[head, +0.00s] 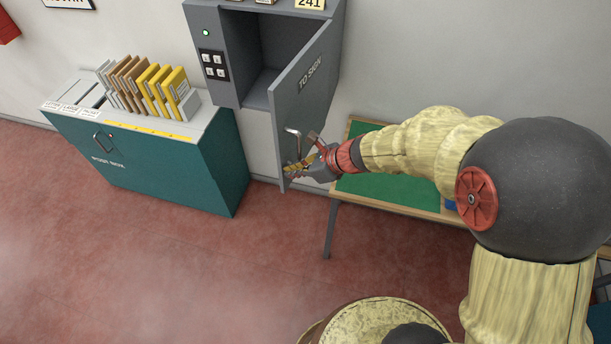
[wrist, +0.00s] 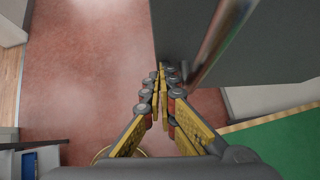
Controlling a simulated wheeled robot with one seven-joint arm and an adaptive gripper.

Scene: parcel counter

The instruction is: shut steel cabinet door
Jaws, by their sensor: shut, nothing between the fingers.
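The steel cabinet (head: 228,60) hangs on the wall, grey, with a keypad and a green light on its left side. Its door (head: 305,85), lettered "TO SIGN", stands open, hinged on the right side and swung out toward me. The door handle (head: 294,140) is a metal bar near the door's lower part. My gripper (head: 292,170) is shut and empty at the door's lower part, just below the handle. In the wrist view the fingertips (wrist: 162,70) meet beside the grey door (wrist: 270,45), with the handle bar (wrist: 222,40) close by. I cannot tell whether they touch.
A teal post box counter (head: 170,170) with several yellow and brown envelopes (head: 150,85) in a rack stands left of the cabinet. A green-topped table (head: 385,185) stands at the right under my arm. The red floor in front is clear.

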